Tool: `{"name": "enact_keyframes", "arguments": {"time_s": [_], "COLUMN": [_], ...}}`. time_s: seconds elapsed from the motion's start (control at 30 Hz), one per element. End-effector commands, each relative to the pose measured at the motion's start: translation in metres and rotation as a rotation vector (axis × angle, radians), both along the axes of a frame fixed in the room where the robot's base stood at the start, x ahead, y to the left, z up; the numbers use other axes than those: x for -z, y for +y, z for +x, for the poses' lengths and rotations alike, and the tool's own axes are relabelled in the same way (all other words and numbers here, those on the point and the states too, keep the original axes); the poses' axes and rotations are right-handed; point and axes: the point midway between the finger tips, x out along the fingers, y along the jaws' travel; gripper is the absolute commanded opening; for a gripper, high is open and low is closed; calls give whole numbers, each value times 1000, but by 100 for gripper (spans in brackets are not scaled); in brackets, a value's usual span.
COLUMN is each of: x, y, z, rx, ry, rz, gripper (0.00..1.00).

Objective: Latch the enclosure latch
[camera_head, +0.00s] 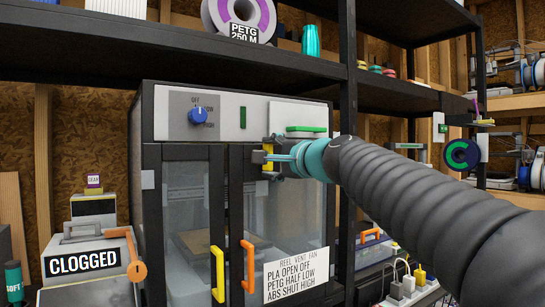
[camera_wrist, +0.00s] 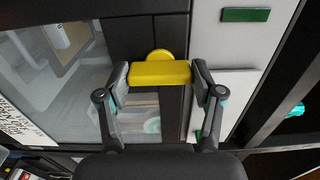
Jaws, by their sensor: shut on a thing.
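The enclosure latch (camera_wrist: 160,73) is a yellow bar with a round yellow end beside it, on the black front frame of the enclosure (camera_head: 150,200). My gripper (camera_wrist: 160,76) is shut on the bar, with one fingertip at each end of it. In the head view my gripper (camera_head: 268,158) is at the top of the right glass door, just below the white top panel (camera_head: 262,108), and mostly hides the latch. The two glass doors look closed. The left has a yellow handle (camera_head: 217,273) and the right an orange handle (camera_head: 249,267).
A blue knob (camera_head: 198,115) and a green bar handle (camera_head: 306,129) are on the top panel. A black shelf (camera_head: 170,50) runs above the enclosure. A box labelled CLOGGED (camera_head: 85,262) stands at left. A black post (camera_head: 347,90) stands behind my arm.

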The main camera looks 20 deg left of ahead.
Motion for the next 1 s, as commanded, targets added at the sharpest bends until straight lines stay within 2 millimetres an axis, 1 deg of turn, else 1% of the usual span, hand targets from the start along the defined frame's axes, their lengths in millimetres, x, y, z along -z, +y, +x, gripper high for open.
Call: {"name": "enact_keyframes", "arguments": {"time_s": [0.37,0.4,0.5,0.87,1.0], "x": [1,1,1,0,-1], "y": [1,1,0,-1,-9], "z": [0,0,0,-1,-7], "rx": [-2,-2,-1,1,2], "ry": [4,4,4,3,2], "rz": [3,3,2,3,3], "gripper": [32,69,92,92,92]}}
